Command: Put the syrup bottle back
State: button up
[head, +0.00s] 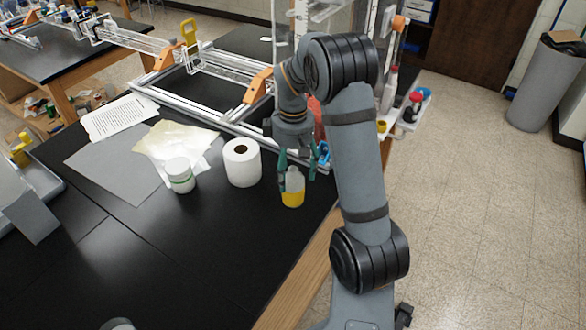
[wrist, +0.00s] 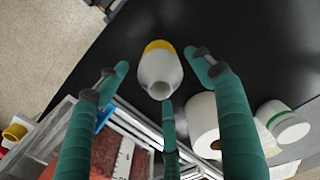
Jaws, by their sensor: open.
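The syrup bottle (head: 293,190) is a small translucent bottle with yellow liquid in its lower part. It stands upright on the black table near the right edge. In the wrist view the bottle (wrist: 160,72) shows from above, its pale neck towards the camera. My gripper (head: 297,172) hangs over it, pointing down, with teal fingers spread. In the wrist view the gripper (wrist: 157,64) has fingertips to the left and right of the bottle and a third finger below it, with gaps at the sides. Whether any finger touches it, I cannot tell.
A white paper roll (head: 242,163) and a white jar with a green band (head: 180,175) stand left of the bottle. An extrusion frame (head: 205,92) lies behind, with a red item (wrist: 100,155) close to my gripper. The front of the table (head: 150,265) is mostly clear.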

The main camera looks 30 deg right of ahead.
notch_tip(320, 180, up, 12)
jog(key=shift+r+p, duration=0.15)
jog(key=shift+p, duration=0.2)
